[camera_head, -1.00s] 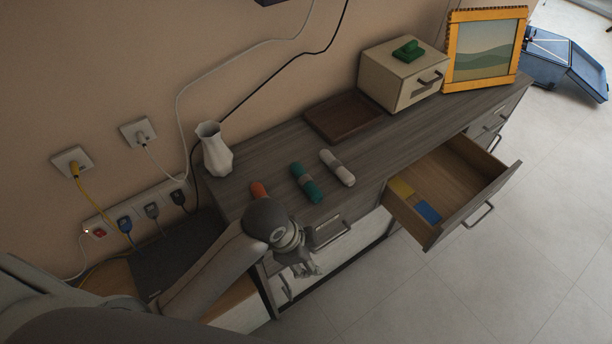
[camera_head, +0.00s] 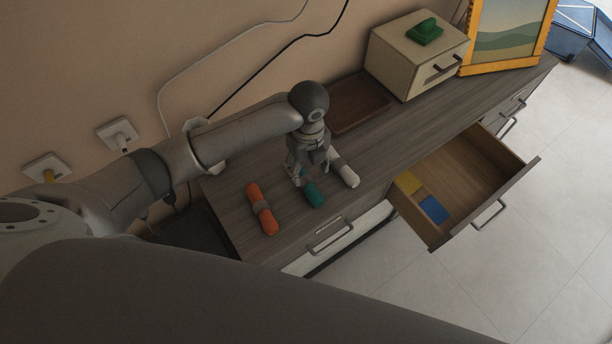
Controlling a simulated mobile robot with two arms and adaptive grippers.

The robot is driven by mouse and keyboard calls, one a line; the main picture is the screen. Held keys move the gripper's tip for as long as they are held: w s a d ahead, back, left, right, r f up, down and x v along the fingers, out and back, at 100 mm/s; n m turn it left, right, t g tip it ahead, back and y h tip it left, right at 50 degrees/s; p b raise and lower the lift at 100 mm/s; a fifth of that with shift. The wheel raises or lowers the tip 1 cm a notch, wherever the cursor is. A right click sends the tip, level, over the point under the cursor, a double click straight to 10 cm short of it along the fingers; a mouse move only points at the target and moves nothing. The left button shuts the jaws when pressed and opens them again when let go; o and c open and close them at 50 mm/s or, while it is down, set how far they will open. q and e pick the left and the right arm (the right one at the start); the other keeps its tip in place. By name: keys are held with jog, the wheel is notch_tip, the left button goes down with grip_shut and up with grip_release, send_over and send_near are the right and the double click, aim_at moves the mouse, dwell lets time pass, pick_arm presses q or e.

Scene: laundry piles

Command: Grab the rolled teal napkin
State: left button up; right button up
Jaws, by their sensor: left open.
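The rolled teal napkin (camera_head: 315,196) lies on the dresser top, between an orange rolled napkin (camera_head: 262,209) and a white rolled napkin (camera_head: 346,172). Its far part is hidden by my left gripper (camera_head: 297,179). My left gripper points down over the far part of the teal napkin and is open. I cannot tell whether its fingers touch the napkin. My right gripper is out of view.
A brown tray (camera_head: 358,105) lies behind the napkins. A cream box with a drawer (camera_head: 410,62) carries a green object (camera_head: 425,32). A framed picture (camera_head: 508,38) stands at right. The open dresser drawer (camera_head: 467,180) holds yellow and blue items.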

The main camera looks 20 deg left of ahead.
aim_at(306, 179)
pick_arm(q)
jog(key=shift+s+f, duration=0.1)
jog(key=shift+f, duration=0.85)
jog(key=shift+a+f, duration=0.1)
jog(key=shift+f, duration=0.25)
notch_tip(306, 179, down, 3)
jog(key=shift+a+f+p, duration=0.15)
jog(key=shift+f+p, duration=0.05)
jog(key=shift+p, duration=0.55)
jog(key=shift+f, duration=0.75)
jog(key=c, duration=1.1)
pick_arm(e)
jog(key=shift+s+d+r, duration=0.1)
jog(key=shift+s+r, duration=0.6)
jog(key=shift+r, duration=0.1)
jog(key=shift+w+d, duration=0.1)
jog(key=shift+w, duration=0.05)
